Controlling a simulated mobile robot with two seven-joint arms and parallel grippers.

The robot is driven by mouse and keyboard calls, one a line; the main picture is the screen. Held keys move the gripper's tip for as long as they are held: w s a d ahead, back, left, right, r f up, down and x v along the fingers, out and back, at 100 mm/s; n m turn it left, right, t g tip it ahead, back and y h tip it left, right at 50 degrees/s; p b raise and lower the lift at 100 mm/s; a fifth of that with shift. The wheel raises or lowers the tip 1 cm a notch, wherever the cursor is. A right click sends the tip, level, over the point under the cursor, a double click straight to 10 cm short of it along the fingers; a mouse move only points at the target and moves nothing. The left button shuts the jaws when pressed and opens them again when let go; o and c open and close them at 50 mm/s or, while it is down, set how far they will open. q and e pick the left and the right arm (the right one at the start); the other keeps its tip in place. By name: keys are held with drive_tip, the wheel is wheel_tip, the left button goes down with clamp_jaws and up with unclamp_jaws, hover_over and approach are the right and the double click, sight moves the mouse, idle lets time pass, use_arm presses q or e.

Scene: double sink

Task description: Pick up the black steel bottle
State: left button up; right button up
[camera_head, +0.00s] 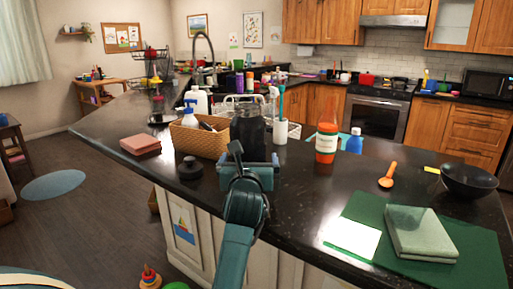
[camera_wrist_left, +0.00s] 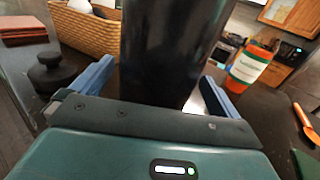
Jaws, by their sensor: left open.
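The black steel bottle (camera_head: 248,136) stands upright on the dark counter, just beyond my left gripper (camera_head: 249,167). In the left wrist view the bottle (camera_wrist_left: 170,50) fills the middle, with one blue finger of my gripper (camera_wrist_left: 157,78) on each side of it. The jaws are open and spread wider than the bottle, with gaps visible beside it. The bottle's lower part is hidden behind the gripper in the head view. Its top is cut off in the wrist view. My right gripper is not in view.
A wicker basket (camera_head: 200,141) with bottles and a black lid (camera_head: 190,168) are left of the bottle. A white cup (camera_head: 280,131) stands close on the right, then an orange-and-white bottle (camera_head: 326,144). A green mat (camera_head: 470,250) with a folded cloth lies front right.

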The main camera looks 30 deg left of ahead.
use_arm(q)
drive_tip(key=shift+w+a, duration=0.1)
drive_tip(key=shift+a, duration=0.05)
drive_tip(key=shift+r, duration=0.1)
drive_tip(key=shift+c, duration=0.2)
drive_tip(key=c, duration=1.5)
drive_tip(key=shift+r, duration=0.15)
drive_tip(key=shift+c, duration=0.4)
